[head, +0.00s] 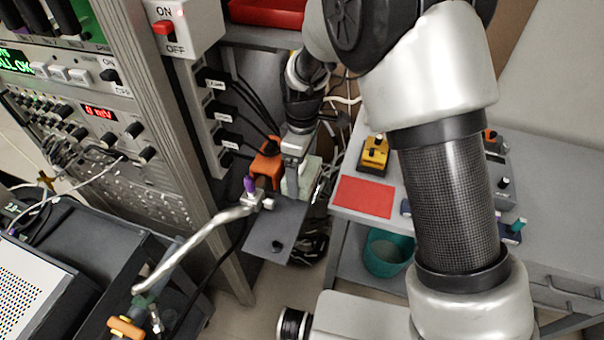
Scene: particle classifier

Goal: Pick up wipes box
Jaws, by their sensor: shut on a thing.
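My gripper (293,160) is in the middle of the head view, at the end of my arm, pointing down between the rack and the grey table. It is shut on a pale, greenish-white box, the wipes box (308,176), which shows only in part below and beside the fingers. The box is just above or at the dark grey plate (277,222); I cannot tell whether it touches it. An orange object (267,167) is close to the left of the fingers.
An instrument rack (110,110) with a switch panel and black plugs stands left. A metal pipe with a purple-capped fitting (250,188) is in front. The grey table (340,205) at right holds a red sheet (364,197) and a yellow device (374,155); a teal bin (388,252) is below.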

